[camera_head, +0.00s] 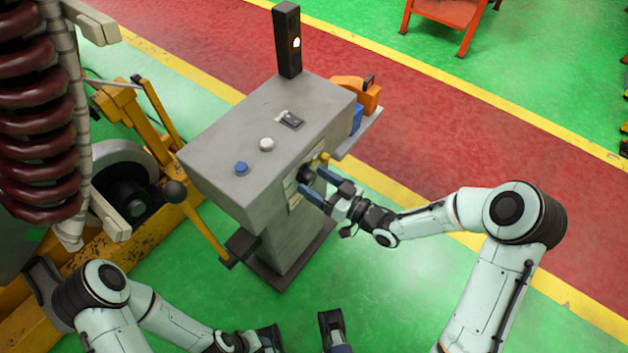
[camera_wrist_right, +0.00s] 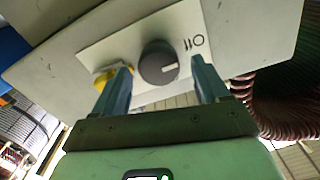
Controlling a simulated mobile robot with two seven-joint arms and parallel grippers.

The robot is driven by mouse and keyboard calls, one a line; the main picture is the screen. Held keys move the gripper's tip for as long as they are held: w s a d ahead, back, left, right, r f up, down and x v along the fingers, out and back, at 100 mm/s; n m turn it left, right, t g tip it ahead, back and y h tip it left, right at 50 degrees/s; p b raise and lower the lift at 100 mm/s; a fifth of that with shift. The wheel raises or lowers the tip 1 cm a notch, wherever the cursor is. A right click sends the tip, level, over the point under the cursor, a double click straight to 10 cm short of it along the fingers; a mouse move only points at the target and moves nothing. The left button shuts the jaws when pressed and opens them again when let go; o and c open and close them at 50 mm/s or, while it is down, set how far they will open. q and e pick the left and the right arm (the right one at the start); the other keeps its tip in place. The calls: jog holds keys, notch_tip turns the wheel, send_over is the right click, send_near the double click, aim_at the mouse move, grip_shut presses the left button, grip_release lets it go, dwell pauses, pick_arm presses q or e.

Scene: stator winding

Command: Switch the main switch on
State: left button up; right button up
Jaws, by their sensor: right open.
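The main switch is a round black knob (camera_wrist_right: 158,62) on a pale plate (camera_wrist_right: 110,48) on the side of the grey console (camera_head: 262,118). A short white line on the knob points to the right in the wrist view. Marks (camera_wrist_right: 194,43) are printed right of the knob. My right gripper (camera_head: 309,184) is open, one blue finger on each side of the knob in the wrist view; I cannot tell whether they touch it. The knob also shows in the head view (camera_head: 305,173). My left gripper is at the bottom edge, largely cut off, and its opening is unclear.
A yellow part (camera_wrist_right: 101,78) sits beside the knob, partly behind a finger. The console top has a blue button (camera_head: 241,168), a white button (camera_head: 266,144) and a dark post (camera_head: 287,42). A yellow-framed machine with dark red coils (camera_head: 35,110) stands left.

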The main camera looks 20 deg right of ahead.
jog(key=shift+w+a, duration=0.35)
jog(key=shift+w, duration=0.1)
jog(key=c, duration=1.1)
jog(key=shift+o, duration=0.2)
